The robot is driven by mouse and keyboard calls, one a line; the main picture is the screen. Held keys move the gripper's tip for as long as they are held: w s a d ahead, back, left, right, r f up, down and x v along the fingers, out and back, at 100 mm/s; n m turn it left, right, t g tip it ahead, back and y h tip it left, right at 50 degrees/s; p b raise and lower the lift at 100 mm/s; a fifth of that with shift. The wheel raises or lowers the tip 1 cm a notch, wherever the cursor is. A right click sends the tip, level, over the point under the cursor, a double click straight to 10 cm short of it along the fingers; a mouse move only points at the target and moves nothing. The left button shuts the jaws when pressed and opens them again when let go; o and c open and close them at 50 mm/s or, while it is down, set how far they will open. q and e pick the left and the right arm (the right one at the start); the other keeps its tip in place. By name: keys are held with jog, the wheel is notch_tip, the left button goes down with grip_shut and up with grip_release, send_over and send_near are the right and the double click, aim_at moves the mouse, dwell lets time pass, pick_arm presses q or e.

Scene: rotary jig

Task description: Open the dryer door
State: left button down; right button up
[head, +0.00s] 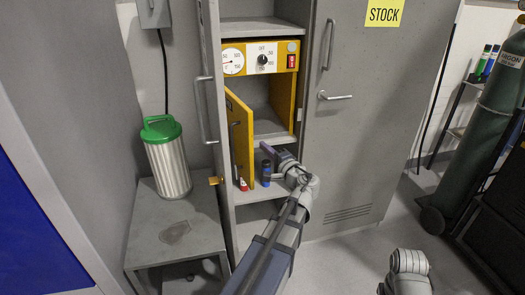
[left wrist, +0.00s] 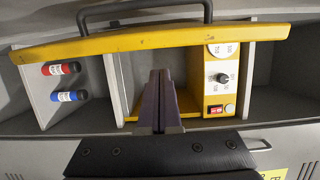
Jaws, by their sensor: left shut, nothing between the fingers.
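The dryer (head: 287,88) is a yellow-framed box with a dial panel inside a tall grey cabinet. Its yellow door (head: 240,150) stands well open, swung out to the left, with a dark handle (head: 234,124) on its outer face. In the left wrist view the door (left wrist: 150,40) spans the top, its handle (left wrist: 145,10) beyond it. My left gripper (head: 266,149) is shut and empty, on the inner side of the door, in front of the dryer opening. Its fingers (left wrist: 159,78) point toward the door; I cannot tell whether they touch. My right gripper is out of view.
A red bottle (head: 243,184) and a blue bottle (head: 266,173) stand on the shelf below. A green-lidded steel canister (head: 167,160) is on a grey stand at left. The right cabinet door (head: 365,120) is closed.

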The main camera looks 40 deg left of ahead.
pick_arm(q)
jog(key=s+v, duration=0.1)
jog(key=v, duration=0.8)
jog(key=shift+s+a, duration=0.2)
jog(key=shift+s, duration=0.3)
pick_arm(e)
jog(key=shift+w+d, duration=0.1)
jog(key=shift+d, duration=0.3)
pick_arm(q)
jog(key=s+d+f+n+g+h+p, duration=0.2)
jog(key=s+d+f+g+h+p, duration=0.2)
jog(key=d+f+h, duration=0.7)
jog(key=s+d+f+g+h, duration=0.1)
jog(key=s+d, duration=0.2)
jog(key=d, duration=0.4)
jog(key=s+d+f+g+h+p, duration=0.1)
jog(key=s+d+f, duration=0.1)
jog(key=d, duration=0.5)
jog(key=s+d+f+m+g+h, duration=0.1)
jog(key=s+d+f+h, duration=0.1)
jog(key=s+d, duration=0.2)
jog(key=d, duration=0.3)
jog(key=shift+g+p, duration=0.3)
jog(key=shift+p, duration=0.1)
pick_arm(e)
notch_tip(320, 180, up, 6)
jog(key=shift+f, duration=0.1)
pick_arm(q)
jog(key=shift+s, duration=0.1)
